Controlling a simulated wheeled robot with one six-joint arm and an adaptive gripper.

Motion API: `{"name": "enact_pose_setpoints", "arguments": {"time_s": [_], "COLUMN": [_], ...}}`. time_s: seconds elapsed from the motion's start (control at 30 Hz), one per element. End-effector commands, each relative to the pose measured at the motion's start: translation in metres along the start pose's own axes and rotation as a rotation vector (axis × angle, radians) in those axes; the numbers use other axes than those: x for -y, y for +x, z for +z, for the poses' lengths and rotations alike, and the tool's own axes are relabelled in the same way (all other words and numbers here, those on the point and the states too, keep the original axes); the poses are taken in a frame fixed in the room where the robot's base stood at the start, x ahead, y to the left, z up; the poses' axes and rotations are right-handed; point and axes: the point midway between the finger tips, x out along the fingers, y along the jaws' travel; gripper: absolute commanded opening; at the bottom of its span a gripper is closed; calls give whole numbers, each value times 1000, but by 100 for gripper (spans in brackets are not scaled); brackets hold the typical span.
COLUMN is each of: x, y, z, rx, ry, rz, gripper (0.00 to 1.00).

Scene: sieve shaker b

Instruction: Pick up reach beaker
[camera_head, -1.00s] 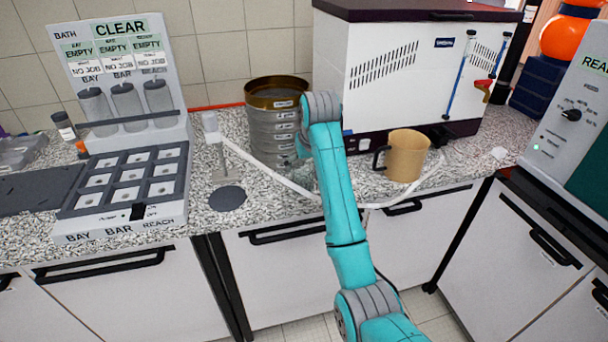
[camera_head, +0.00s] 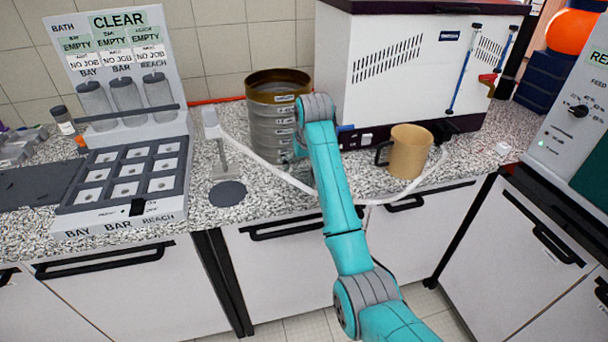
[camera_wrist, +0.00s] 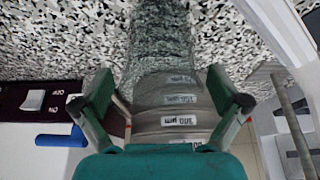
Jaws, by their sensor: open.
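Three grey cylinders with dark tops stand in the rack at the left of the head view, under labels reading BAY, BAR and REACH. The right one (camera_head: 159,97) is under REACH; I cannot tell whether it is the reach beaker. A tan mug-like vessel (camera_head: 411,152) with a black handle stands on the counter, right of my arm. My gripper (camera_wrist: 160,88) is open in the wrist view, with the labelled sieve stack (camera_wrist: 175,105) showing between its fingers; contact cannot be told. In the head view it is mostly hidden behind my arm, beside the stack (camera_head: 268,130).
A white machine (camera_head: 420,70) stands behind the vessel. A tray of square slots (camera_head: 126,187) sits before the rack. A small stand with a dark round disc (camera_head: 228,194) is left of the stack. A pale hose (camera_head: 265,168) crosses the counter. A console (camera_head: 575,130) is at the right.

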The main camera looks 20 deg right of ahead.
Motion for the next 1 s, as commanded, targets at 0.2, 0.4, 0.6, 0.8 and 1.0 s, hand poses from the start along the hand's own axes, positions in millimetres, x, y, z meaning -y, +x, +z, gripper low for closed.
{"name": "enact_pose_setpoints", "arguments": {"time_s": [0.2,0.4,0.6,0.8,1.0], "x": [0,0,0,0,0], "y": [23,25,25,25,25], "z": [1,1,1,1,0], "rx": [0,0,0,-1,-1], "ry": [0,0,0,0,0], "rz": [0,0,0,0,0], "gripper": [98,98,65,30,30]}}
